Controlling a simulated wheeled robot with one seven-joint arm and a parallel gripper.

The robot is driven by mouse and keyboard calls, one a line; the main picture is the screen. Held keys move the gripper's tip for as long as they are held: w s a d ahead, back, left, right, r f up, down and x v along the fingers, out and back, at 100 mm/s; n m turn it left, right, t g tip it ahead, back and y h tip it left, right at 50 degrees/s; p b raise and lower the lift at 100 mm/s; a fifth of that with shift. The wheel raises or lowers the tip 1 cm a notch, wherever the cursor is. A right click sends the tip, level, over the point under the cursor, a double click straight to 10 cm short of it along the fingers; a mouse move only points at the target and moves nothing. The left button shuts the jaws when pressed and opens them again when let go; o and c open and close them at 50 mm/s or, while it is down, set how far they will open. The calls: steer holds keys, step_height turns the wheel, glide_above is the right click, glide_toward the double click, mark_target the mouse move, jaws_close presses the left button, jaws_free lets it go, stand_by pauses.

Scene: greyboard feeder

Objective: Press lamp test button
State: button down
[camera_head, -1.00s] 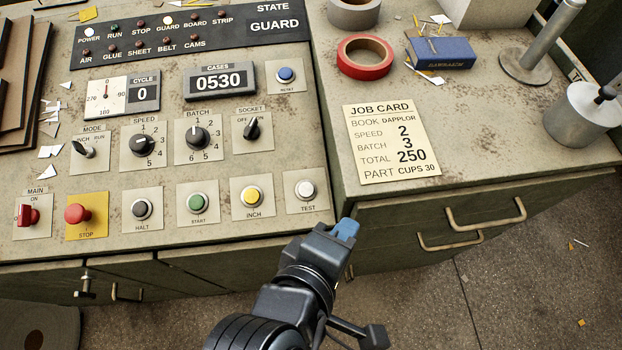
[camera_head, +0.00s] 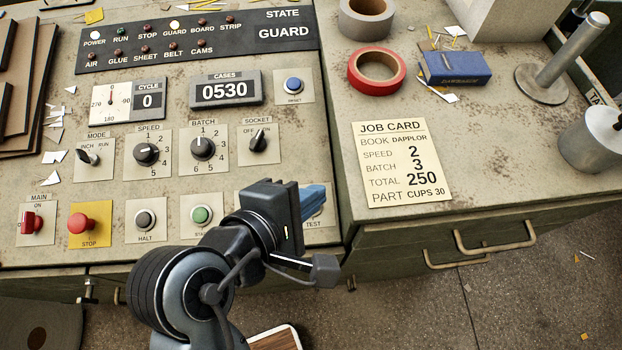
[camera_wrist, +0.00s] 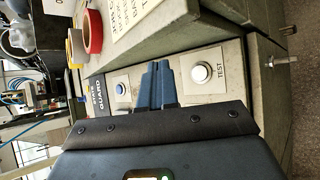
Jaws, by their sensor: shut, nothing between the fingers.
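The lamp test button is a round white button on a square plate marked TEST, clear in the wrist view (camera_wrist: 201,73). In the head view my gripper hides most of it, and only part of its TEST plate (camera_head: 318,214) shows. My gripper (camera_head: 318,197) has blue fingers, shut together and empty, over the panel in front of that plate. In the wrist view the shut fingertips (camera_wrist: 157,68) are beside the white button, to its left. I cannot tell their height above the panel.
The job card (camera_head: 401,163) lies on the counter to the right. Red tape (camera_head: 355,72) and a blue box (camera_head: 455,67) are farther back. The red stop button (camera_head: 79,223) and green start button (camera_head: 201,215) are left along the same row. The inch button is hidden by my arm.

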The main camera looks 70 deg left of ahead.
steer(key=shift+f, duration=0.1)
steer(key=f+b, duration=0.2)
steer(key=a+f+b, duration=0.1)
steer(key=f+b, duration=0.1)
steer(key=b, duration=0.1)
steer(key=f+b, duration=0.2)
steer(key=b, duration=0.1)
steer(key=shift+w+a+f, duration=0.2)
steer(key=shift+a+f, duration=0.05)
steer(key=shift+f, duration=0.05)
steer(key=shift+w+a+f, duration=0.1)
steer(key=shift+a+f, duration=0.15)
steer(key=shift+f, duration=0.65)
steer(key=shift+f, duration=0.15)
stand_by(1.0)
steer(key=shift+a+f, duration=0.1)
steer(key=shift+f, duration=0.15)
steer(key=shift+a+f, duration=0.1)
steer(key=shift+f, duration=0.35)
stand_by(0.7)
steer(key=shift+r+p, duration=0.1)
steer(key=shift+p, duration=0.25)
steer(key=shift+d+r+p, duration=0.2)
steer(key=shift+r+p, duration=0.6)
steer(key=shift+p, duration=0.4)
